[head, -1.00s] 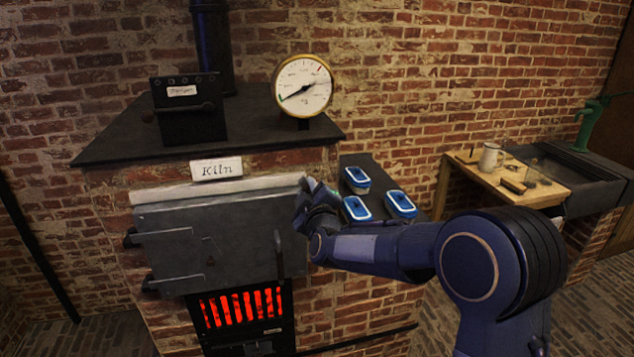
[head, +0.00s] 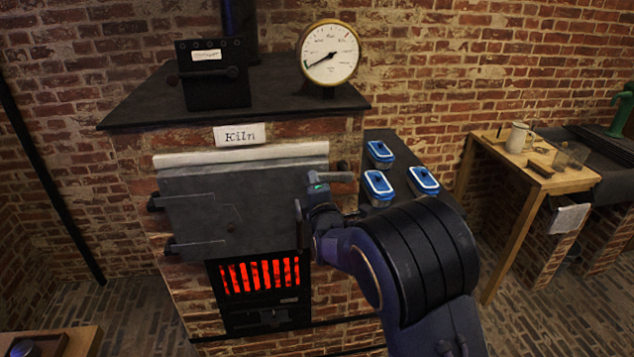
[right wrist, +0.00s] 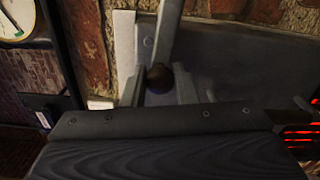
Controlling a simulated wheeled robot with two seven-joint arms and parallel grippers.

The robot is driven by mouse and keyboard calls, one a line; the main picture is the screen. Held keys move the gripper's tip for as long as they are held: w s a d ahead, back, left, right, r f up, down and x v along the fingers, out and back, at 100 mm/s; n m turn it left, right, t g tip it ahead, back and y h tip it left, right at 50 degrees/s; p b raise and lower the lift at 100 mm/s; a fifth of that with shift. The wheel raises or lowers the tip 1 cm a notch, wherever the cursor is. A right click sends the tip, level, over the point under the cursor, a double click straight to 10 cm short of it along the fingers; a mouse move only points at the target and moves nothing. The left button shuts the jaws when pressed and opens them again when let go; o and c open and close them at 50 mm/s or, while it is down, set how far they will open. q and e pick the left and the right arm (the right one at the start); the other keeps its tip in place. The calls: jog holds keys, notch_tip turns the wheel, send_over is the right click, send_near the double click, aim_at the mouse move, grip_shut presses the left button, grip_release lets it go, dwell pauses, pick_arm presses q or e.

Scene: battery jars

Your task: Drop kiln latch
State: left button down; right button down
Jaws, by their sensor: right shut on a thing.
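The kiln door (head: 205,205) is a grey metal plate, closed against the brick front. The kiln latch (head: 336,177) shows as a short grey bar at the door's upper right edge, roughly level. My right gripper (head: 317,189) is at the left part of this bar and shut on it; its fingers hide the gripped part. In the right wrist view a grey bar (right wrist: 169,35) runs to the top edge beside a dark round knob (right wrist: 158,78). My left gripper is out of view.
A dark upright handle (head: 300,222) stands on the door just left of my right gripper. The glowing grate (head: 260,276) is below. Several blue-lidded jars (head: 378,185) stand on a dark shelf to the right. A wooden table (head: 560,180) is farther right.

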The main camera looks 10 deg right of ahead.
jog(key=shift+f+n, duration=0.45)
jog(key=shift+n, duration=0.05)
jog(key=shift+f, duration=0.1)
jog(key=c, duration=1.1)
grip_release()
jog(key=shift+c, duration=0.2)
jog(key=shift+s, duration=0.1)
jog(key=s+b, duration=0.2)
jog(key=s, duration=0.5)
jog(key=shift+s, duration=0.35)
jog(key=shift+d, duration=0.15)
